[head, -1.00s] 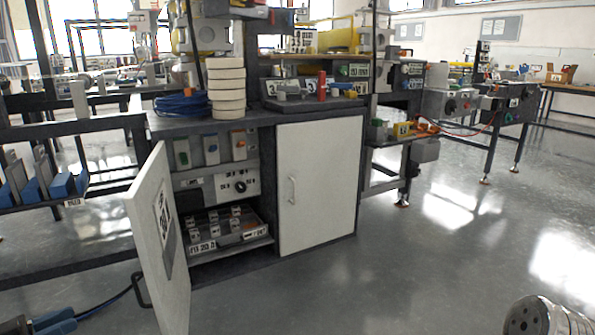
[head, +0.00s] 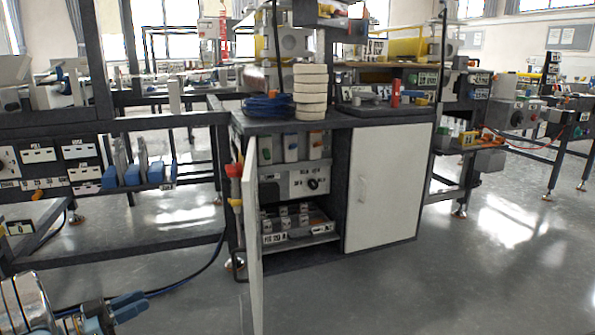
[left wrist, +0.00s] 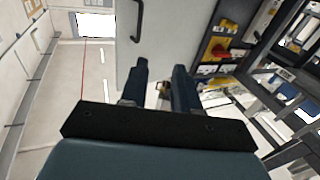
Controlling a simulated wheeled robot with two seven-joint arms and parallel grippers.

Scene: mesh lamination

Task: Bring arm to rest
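My left gripper (head: 143,302) is at the lower left of the head view, its dark blue fingers pointing right, left of the open cabinet door and apart from it. In the left wrist view the two fingers (left wrist: 160,68) stand apart with nothing held between them. The open white door (head: 252,240) of the dark cabinet shows nearly edge-on in the head view. A white door panel with a dark handle (left wrist: 137,22) shows beyond the fingers in the wrist view. My right gripper is not in view.
The cabinet's right door (head: 388,185) is shut. Small labelled parts sit on a tray (head: 300,238) inside the open half. A dark rack (head: 95,195) stands at the left. Grey floor (head: 370,295) is clear in front of the cabinet.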

